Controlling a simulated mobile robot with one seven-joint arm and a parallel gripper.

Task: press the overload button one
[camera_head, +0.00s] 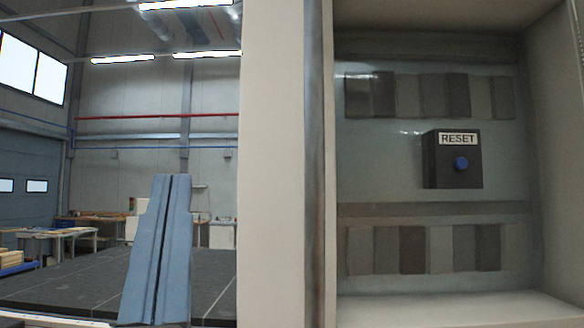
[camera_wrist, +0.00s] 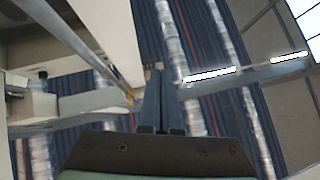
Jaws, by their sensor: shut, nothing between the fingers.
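A blue round button (camera_head: 461,164) sits on the front of a black box labelled RESET (camera_head: 435,165), inside an open cabinet on the right of the head view. It is the only button I see there, and nothing covers it. My gripper (camera_head: 172,178) is shut and empty, its two blue-grey fingers side by side and pointing up. It appears left of the cabinet, clear of the button in the picture. The shut fingertips also show in the wrist view (camera_wrist: 155,70). I cannot make out the button in the wrist view.
The cabinet's pale front edge (camera_head: 272,160) stands between my gripper and the button in the picture. Rows of grey blocks (camera_head: 430,96) line the cabinet above and below the box. Tables (camera_head: 60,235) stand far back left. The ceiling and lamps (camera_wrist: 210,75) show in the wrist view.

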